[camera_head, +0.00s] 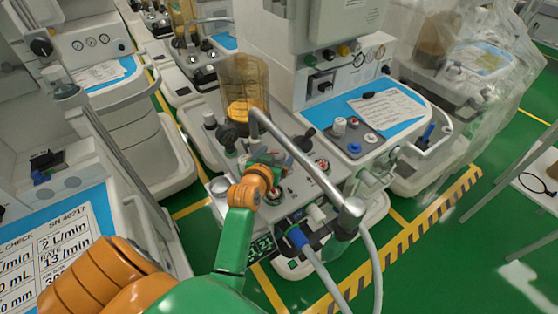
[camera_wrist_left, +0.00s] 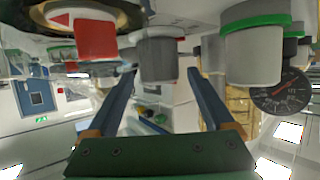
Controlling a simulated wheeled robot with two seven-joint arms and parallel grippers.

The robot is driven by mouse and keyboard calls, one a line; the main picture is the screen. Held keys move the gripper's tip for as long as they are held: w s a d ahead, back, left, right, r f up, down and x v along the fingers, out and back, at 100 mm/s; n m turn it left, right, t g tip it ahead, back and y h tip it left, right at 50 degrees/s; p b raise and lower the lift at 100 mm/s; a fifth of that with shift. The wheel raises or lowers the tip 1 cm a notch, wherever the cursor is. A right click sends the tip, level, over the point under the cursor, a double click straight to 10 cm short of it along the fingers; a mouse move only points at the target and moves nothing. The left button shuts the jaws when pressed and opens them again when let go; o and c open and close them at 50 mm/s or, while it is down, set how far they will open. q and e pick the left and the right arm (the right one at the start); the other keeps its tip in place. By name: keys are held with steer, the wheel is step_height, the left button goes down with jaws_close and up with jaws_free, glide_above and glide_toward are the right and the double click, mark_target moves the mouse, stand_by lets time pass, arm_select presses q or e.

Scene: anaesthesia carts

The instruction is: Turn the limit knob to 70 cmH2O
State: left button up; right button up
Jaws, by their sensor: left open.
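My left gripper (camera_head: 268,172) reaches over the cart's lower control panel in the head view, with its orange wrist above the panel. The left wrist view shows its two dark fingers (camera_wrist_left: 163,75) spread apart. A grey cylindrical knob (camera_wrist_left: 158,58) shows beyond and between the fingertips; I cannot tell whether they touch it. A dial with a red marker (camera_wrist_left: 95,40) is at the upper left of that view. I cannot tell which knob is the limit knob, and no 70 mark is readable. My right gripper is not in view.
A metal rail (camera_head: 295,155) crosses above the panel. A clear canister (camera_head: 244,85) stands behind it, and hoses (camera_head: 325,272) hang in front. A gauge (camera_wrist_left: 283,92) and a green-banded grey part (camera_wrist_left: 253,52) are at the right of the wrist view.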

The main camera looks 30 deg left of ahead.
arm_select(q)
steer(key=shift+w+a+f, duration=0.2)
steer(key=shift+w+f, duration=0.05)
steer(key=shift+w, duration=0.3)
steer(key=shift+s+r, duration=0.1)
steer(key=shift+c, duration=0.2)
steer(key=c, duration=0.3)
steer(key=shift+d, duration=0.1)
steer(key=c, duration=1)
steer(key=shift+s+h, duration=0.1)
steer(key=shift+h, duration=0.2)
